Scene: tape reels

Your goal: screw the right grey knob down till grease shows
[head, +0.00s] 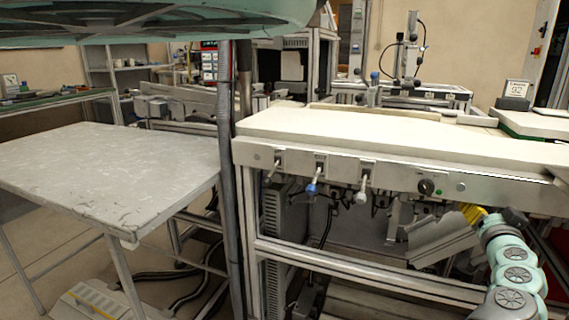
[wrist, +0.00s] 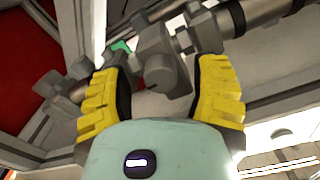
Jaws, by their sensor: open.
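The front panel (head: 330,170) of the bench has two grey knobs on short stems with a blue knob (head: 312,187) between them. The right grey knob (head: 361,196) points down and out from the panel, and the left grey knob (head: 271,176) is further left. My gripper (head: 472,214) is below the panel's right part, clearly right of the right grey knob. In the wrist view my gripper (wrist: 163,70) has its yellow fingers apart, with a grey clamp-like part (wrist: 160,72) showing between or beyond them. I cannot tell its distance. No grease is visible.
A black round knob (head: 426,187) and a green button (head: 439,192) are on the panel between the right grey knob and my gripper. Metal rods (wrist: 265,12) and a red surface (wrist: 35,60) show in the wrist view. A grey table (head: 105,170) stands at left.

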